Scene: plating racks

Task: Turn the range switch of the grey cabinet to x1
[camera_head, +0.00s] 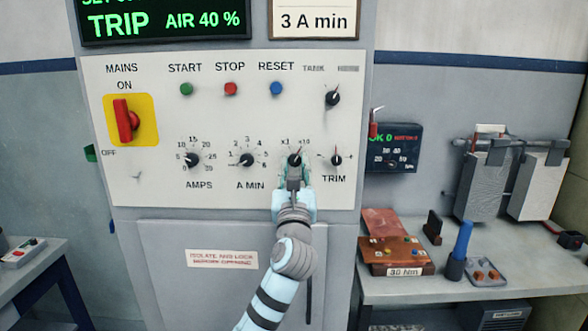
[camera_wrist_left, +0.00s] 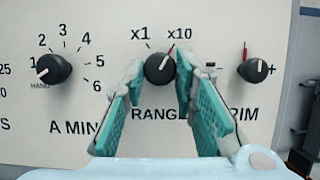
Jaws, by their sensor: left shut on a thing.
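The grey cabinet (camera_head: 245,287) stands in the middle of the head view with a white control panel. Its range switch (camera_head: 295,159) is a small black knob between the A MIN and TRIM knobs. In the left wrist view the range switch (camera_wrist_left: 160,69) has x1 printed at its upper left and x10 at its upper right. Its red-tipped pointer leans up and right, toward x10. My left gripper (camera_head: 294,176) is at the knob, its teal fingers on either side, shut on it. The fingers (camera_wrist_left: 159,75) partly cover the RANGE lettering. My right gripper is in neither view.
The A MIN knob (camera_wrist_left: 54,69) is close on the left and the TRIM knob (camera_wrist_left: 253,69) close on the right. A red mains switch (camera_head: 124,119) sits on yellow at the upper left. A bench (camera_head: 463,286) with tools and blocks stands at the right.

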